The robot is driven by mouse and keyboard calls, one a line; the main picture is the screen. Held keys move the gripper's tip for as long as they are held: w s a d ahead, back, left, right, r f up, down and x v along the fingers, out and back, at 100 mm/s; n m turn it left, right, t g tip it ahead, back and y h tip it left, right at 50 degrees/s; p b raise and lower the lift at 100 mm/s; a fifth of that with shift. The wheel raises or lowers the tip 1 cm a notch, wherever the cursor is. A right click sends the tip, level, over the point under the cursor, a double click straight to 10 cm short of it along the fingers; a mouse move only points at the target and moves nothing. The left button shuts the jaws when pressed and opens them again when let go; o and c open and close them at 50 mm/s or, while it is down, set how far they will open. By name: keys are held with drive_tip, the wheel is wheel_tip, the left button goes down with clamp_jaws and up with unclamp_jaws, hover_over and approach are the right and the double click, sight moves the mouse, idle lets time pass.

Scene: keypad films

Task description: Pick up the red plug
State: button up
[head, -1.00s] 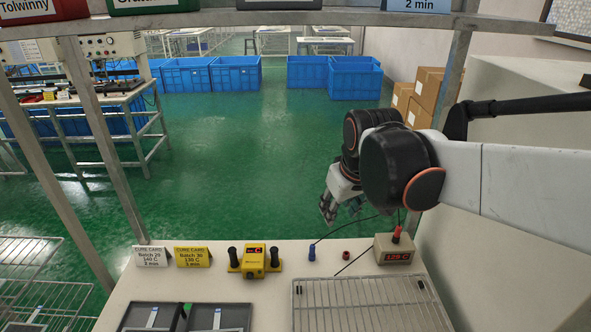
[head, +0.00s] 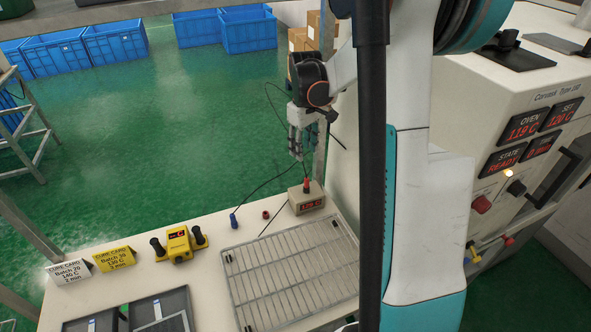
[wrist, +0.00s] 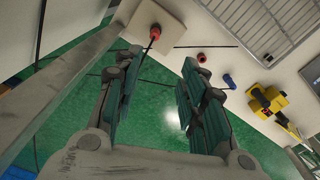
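The red plug (head: 306,186) stands on top of a small beige meter box (head: 313,203) with a red display, at the back right of the bench. A dark cable runs from it. In the wrist view the plug (wrist: 155,32) is at the top, on the box (wrist: 170,22). My gripper (head: 297,152) points down just beyond and above the box, apart from the plug. In the wrist view its fingers (wrist: 162,62) are spread with nothing between them.
A small red cap (head: 266,214) and a blue plug (head: 234,221) lie left of the box. A yellow device (head: 179,245), cure cards (head: 114,258) and a wire rack (head: 290,270) share the bench. A white oven (head: 545,100) stands right. A metal post (head: 320,150) is near my gripper.

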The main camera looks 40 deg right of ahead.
sight(307, 178)
drive_tip(key=f+b, duration=0.1)
drive_tip(key=f, duration=0.4)
drive_tip(key=d+f, duration=0.1)
drive_tip(key=f, duration=0.4)
drive_tip(key=f+b, duration=0.1)
drive_tip(key=f, duration=0.3)
drive_tip(key=shift+s+d+f+b, duration=0.2)
drive_tip(key=shift+f+b, duration=0.15)
drive_tip(key=shift+f, duration=0.05)
clamp_jaws()
